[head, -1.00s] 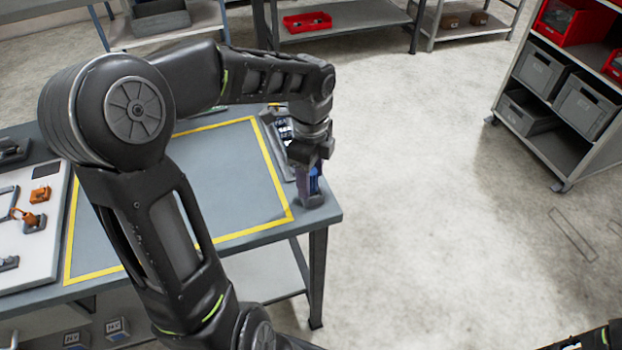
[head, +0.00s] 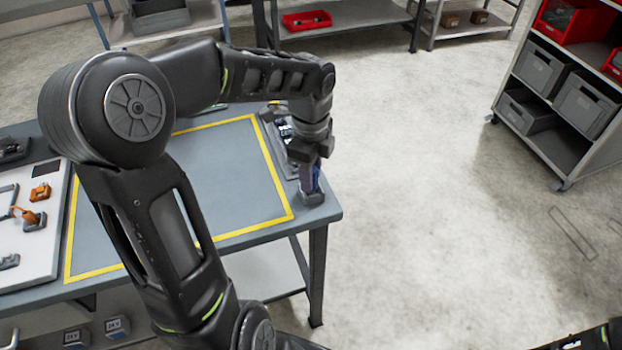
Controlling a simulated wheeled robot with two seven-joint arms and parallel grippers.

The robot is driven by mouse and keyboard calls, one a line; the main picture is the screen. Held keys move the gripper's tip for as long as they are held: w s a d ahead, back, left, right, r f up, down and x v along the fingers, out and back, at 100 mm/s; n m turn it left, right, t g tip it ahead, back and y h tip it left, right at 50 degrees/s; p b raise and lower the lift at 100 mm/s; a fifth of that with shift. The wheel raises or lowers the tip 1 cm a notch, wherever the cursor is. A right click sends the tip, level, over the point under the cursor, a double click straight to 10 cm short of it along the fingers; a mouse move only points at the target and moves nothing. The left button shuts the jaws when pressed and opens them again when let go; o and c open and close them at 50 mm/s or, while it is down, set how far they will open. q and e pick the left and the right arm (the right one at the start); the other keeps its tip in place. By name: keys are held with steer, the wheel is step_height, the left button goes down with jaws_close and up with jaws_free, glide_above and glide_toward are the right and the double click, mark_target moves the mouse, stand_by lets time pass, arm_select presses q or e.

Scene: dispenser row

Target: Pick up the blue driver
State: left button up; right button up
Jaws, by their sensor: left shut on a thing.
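The blue driver (head: 316,180) stands upright in a small grey holder (head: 312,198) near the right front corner of the grey workbench (head: 322,214). My left gripper (head: 312,172) points down over it and is shut on the driver. The fingers hide much of the driver, and only a narrow blue strip shows. I cannot tell whether the driver is clear of its holder. Of my right arm only a dark part shows at the bottom right corner, and its gripper is out of view.
A yellow outline (head: 268,160) marks a bare area of the bench. A dark tray (head: 284,130) lies behind my gripper. A white board (head: 40,250) with orange parts is at the left. A shelf unit (head: 548,150) with grey and red bins stands at the right, beyond open floor.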

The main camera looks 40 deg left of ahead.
arm_select(q)
jaws_close()
step_height(320, 180, up, 10)
steer(key=shift+b, duration=0.45)
stand_by(0.6)
steer(key=shift+o, duration=0.5)
jaws_free()
jaws_close()
stand_by(0.5)
